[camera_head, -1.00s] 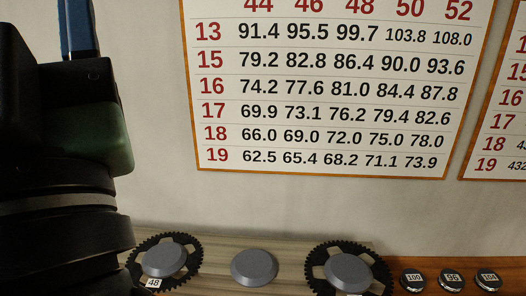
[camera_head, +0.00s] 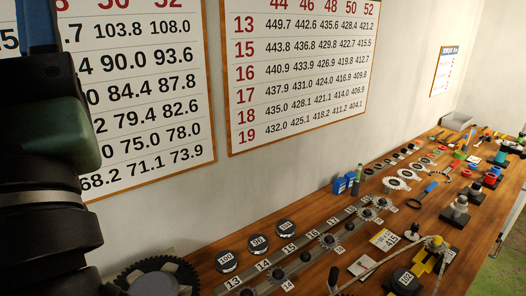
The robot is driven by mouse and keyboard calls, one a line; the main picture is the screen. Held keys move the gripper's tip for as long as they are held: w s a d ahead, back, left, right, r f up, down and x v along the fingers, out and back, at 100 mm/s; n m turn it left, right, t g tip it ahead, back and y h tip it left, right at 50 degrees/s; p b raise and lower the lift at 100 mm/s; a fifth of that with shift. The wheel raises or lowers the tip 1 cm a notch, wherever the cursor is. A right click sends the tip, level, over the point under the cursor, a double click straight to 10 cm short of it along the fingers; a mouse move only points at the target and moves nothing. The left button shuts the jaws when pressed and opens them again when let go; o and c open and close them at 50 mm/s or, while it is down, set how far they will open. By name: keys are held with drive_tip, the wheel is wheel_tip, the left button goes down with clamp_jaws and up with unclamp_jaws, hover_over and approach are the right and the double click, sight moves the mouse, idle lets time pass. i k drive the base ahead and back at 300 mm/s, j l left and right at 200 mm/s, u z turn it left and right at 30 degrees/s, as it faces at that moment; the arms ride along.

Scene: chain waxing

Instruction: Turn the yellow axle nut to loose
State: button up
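I cannot pick out the yellow axle nut with certainty in the head view. Several small yellow parts show on the workbench (camera_head: 205,268). One yellow piece (camera_head: 418,268) is at the lower right, beside a black disc marked 102 (camera_head: 405,280). Others are too small and far to identify. A dark part of my arm fills the left edge of the view. My gripper's fingers do not show.
Numbered discs (camera_head: 258,244) and a long rail of sprockets (camera_head: 305,249) lie along the bench. A grey bin (camera_head: 457,120) is at the far end. Number charts (camera_head: 300,75) hang on the wall. Green floor (camera_head: 500,262) shows at right.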

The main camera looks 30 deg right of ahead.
sight(437, 240)
drive_tip(key=z, duration=0.4)
drive_tip(key=l+z, duration=0.1)
drive_tip(key=z, duration=0.75)
drive_tip(key=l+z, duration=0.1)
drive_tip(key=z, duration=0.3)
drive_tip(key=i+l+z, duration=0.2)
drive_tip(key=l, duration=0.2)
drive_tip(key=i, duration=0.05)
